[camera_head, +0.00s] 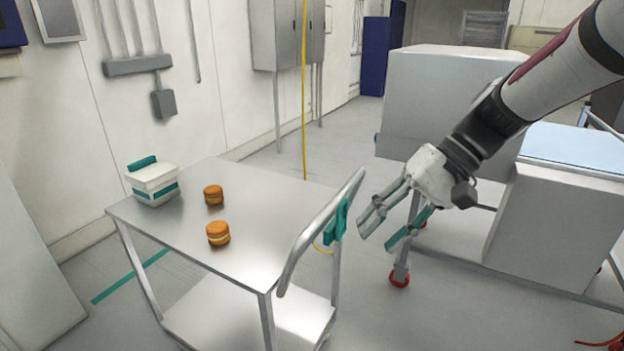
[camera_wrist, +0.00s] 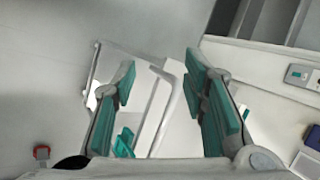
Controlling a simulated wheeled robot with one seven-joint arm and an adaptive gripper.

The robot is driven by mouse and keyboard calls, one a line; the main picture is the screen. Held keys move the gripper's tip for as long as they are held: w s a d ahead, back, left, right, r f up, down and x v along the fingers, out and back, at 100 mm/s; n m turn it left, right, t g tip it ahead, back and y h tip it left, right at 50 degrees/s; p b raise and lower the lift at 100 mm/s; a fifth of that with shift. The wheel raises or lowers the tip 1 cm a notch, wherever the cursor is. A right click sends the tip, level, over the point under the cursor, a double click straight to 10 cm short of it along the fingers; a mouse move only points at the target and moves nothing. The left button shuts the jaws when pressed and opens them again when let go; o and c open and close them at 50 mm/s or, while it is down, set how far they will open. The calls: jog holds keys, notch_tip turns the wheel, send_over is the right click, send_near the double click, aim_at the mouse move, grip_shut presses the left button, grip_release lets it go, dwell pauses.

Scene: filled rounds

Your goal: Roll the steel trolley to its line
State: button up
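The steel trolley (camera_head: 262,210) stands at centre left in the head view, with a lower shelf and a raised push handle (camera_head: 301,243) on its right side. A teal piece (camera_head: 338,222) sits on the handle side. A teal line (camera_head: 130,276) lies on the floor to the left of the trolley, partly hidden behind its legs. My gripper (camera_head: 382,238) is open and empty, just right of the handle and apart from it in the head view. In the wrist view the handle (camera_wrist: 168,95) shows between the open fingers (camera_wrist: 160,85).
On the trolley top are a white box with teal trim (camera_head: 153,183) and two orange filled rounds (camera_head: 213,195) (camera_head: 218,233). A yellow cable (camera_head: 304,90) hangs behind it. Large grey cabinets (camera_head: 440,105) stand at right.

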jog(key=w+d+f+y+b, duration=0.15)
jog(key=w+f+y, duration=0.25)
jog(key=w, duration=0.5)
jog(key=m+t+y+b, duration=0.1)
jog(key=m+t+y, duration=0.1)
jog(key=t+y, duration=0.15)
send_near(323, 215)
jog(key=shift+g+y, duration=0.25)
jog(key=shift+g, duration=0.1)
jog(key=x, duration=0.3)
jog(key=w+f+x, duration=0.1)
jog(key=x, duration=0.3)
jog(key=w+x, duration=0.1)
jog(key=x, duration=0.2)
jog(key=shift+d+f, duration=0.1)
jog(key=shift+f, duration=0.15)
grip_shut()
